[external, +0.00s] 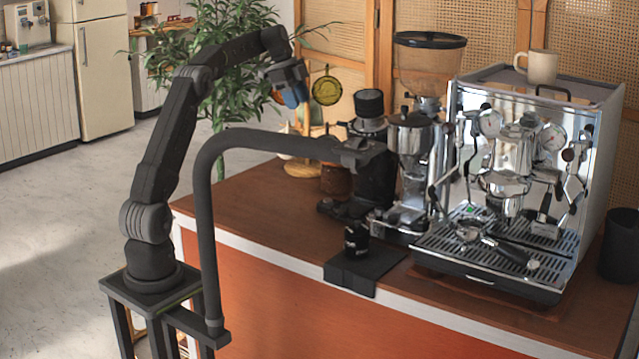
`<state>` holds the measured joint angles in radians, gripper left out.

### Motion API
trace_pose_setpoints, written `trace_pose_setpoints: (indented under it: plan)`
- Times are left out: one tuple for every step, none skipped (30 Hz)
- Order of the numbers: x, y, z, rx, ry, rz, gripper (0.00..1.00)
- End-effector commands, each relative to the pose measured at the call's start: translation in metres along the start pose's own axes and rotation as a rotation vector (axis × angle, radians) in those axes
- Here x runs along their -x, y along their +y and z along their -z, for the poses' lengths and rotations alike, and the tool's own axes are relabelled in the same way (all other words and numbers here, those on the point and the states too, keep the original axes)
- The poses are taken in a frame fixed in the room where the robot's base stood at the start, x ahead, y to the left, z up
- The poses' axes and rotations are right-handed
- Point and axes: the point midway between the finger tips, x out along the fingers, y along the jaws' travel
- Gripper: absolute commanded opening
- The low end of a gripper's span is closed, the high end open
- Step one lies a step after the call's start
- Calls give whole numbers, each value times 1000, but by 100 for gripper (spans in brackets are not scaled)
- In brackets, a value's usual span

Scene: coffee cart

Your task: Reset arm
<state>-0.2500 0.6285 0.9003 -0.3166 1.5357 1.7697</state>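My gripper (297,98) hangs at the end of my raised, bent arm, in the upper middle of the external view. It points down and sits well above the left part of the brown counter (236,184), in front of the plant and the woven screen. Its fingers are small and dark blue-grey here, and I cannot tell whether they are open or shut. I see no object in it.
A dark curved post (206,220) rises beside my base and reaches over the counter. A grinder (410,140), an espresso machine (530,170) with a mug (541,67) on top, and a portafilter (490,240) on its drip tray stand to the right. The counter's left part is mostly clear.

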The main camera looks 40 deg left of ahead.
Motion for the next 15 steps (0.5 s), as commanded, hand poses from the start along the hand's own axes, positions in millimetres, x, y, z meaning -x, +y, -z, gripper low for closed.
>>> trace_pose_setpoints:
  plan:
    - [2,3,-6,3,0,1,40]
    - [4,4,-9,3,0,1,40]
    - [5,5,-12,1,0,1,40]
    - [5,6,-13,1,0,0,40]
    - [6,7,-15,0,0,0,40]
    - [6,7,-16,0,0,0,40]
    - [6,8,-17,1,0,0,40]
    - [6,8,-17,0,0,0,40]
    - [6,8,-18,0,0,0,40]
    - [6,8,-18,0,0,0,40]
    - [6,8,-18,0,0,0,40]
    - [6,8,-18,0,0,0,40]
    - [6,8,-18,0,0,0,40]
    - [6,8,-18,0,0,0,40]
    - [6,8,-18,0,0,0,40]
